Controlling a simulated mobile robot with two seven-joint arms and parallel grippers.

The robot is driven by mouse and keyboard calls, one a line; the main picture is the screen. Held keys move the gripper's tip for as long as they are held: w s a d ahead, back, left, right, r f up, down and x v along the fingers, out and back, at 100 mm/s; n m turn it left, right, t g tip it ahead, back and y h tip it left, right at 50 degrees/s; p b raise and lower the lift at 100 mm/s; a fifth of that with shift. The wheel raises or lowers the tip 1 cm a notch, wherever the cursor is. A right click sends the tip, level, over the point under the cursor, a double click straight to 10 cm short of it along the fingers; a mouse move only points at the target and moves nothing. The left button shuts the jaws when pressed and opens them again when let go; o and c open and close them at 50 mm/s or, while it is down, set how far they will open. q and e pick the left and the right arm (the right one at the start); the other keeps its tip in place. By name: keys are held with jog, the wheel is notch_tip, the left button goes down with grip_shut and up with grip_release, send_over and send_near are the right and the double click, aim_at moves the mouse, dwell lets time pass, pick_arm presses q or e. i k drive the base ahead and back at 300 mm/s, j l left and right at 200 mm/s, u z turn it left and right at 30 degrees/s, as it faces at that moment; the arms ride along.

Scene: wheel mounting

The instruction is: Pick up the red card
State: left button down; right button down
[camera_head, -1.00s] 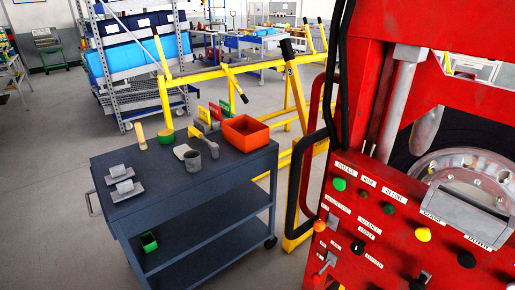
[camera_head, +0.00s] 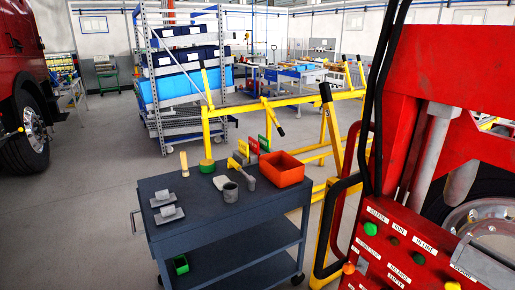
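The red card (camera_head: 254,145) stands upright at the back right of the dark grey cart's top (camera_head: 205,212). It is between a yellow card (camera_head: 243,149) and a green card (camera_head: 265,143). A red-orange bin (camera_head: 282,173) stands just in front of the cards and to their right. Neither of my grippers shows in the head view.
A red machine (camera_head: 385,262) with buttons stands right, yellow rails (camera_head: 300,105) behind. Floor at left is clear.

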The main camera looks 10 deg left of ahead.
aim_at(253, 145)
jog(key=u, duration=0.25)
jog(key=i+j+u, duration=0.1)
jog(key=j+u, duration=0.15)
jog(key=j, duration=0.2)
jog(key=i+j+u, duration=0.25)
jog(key=j, duration=0.15)
jog(key=i+j+u, duration=0.25)
jog(key=j, duration=0.15)
jog(key=i+j+u, duration=0.2)
jog(key=j, duration=0.15)
jog(key=i+j+u, duration=0.55)
jog(key=i, duration=0.35)
jog(key=i+z, duration=0.25)
jog(key=i, duration=0.4)
jog(key=i+j+z, duration=0.2)
jog(key=i, duration=0.5)
jog(key=i+j+z, duration=0.2)
jog(key=i, duration=1.2)
jog(key=i+l+z, duration=0.1)
jog(key=i+z, duration=0.4)
jog(key=i+j+z, duration=0.15)
jog(key=i+z, duration=0.35)
jog(key=i, duration=0.05)
